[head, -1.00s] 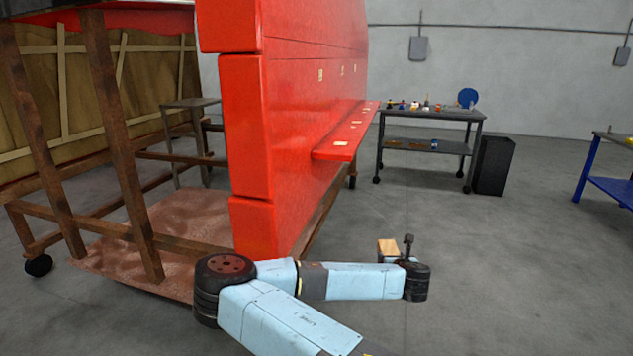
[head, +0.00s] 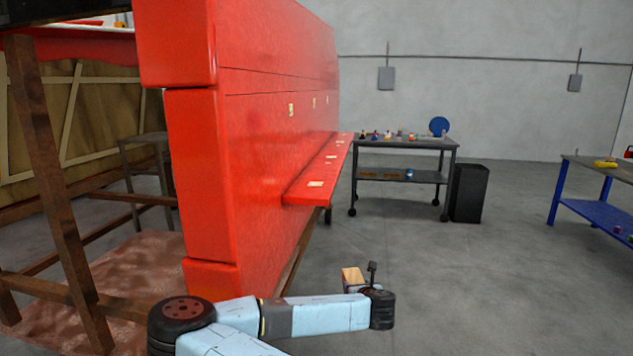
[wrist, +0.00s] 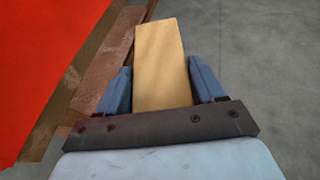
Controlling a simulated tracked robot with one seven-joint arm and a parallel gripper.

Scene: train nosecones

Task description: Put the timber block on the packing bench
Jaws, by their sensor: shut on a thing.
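The timber block (wrist: 160,60) is pale wood and sits between the two blue-grey fingers of my gripper (wrist: 161,88) in the wrist view. My gripper is shut on it and holds it above the floor. In the head view the block (head: 352,276) shows just beyond the end of my arm; the fingers are mostly hidden there. I cannot tell for sure which table is the packing bench. A grey wheeled table (head: 405,143) with small items stands at the back, and a blue-framed table (head: 590,205) stands at the right edge, partly cut off.
A large red nosecone (head: 255,140) with a ledge (head: 318,180) rises close on the left, beside my arm. Its timber frame (head: 60,190) stands further left. A black bin (head: 468,192) is beside the grey table. The grey floor (head: 480,280) at centre right is clear.

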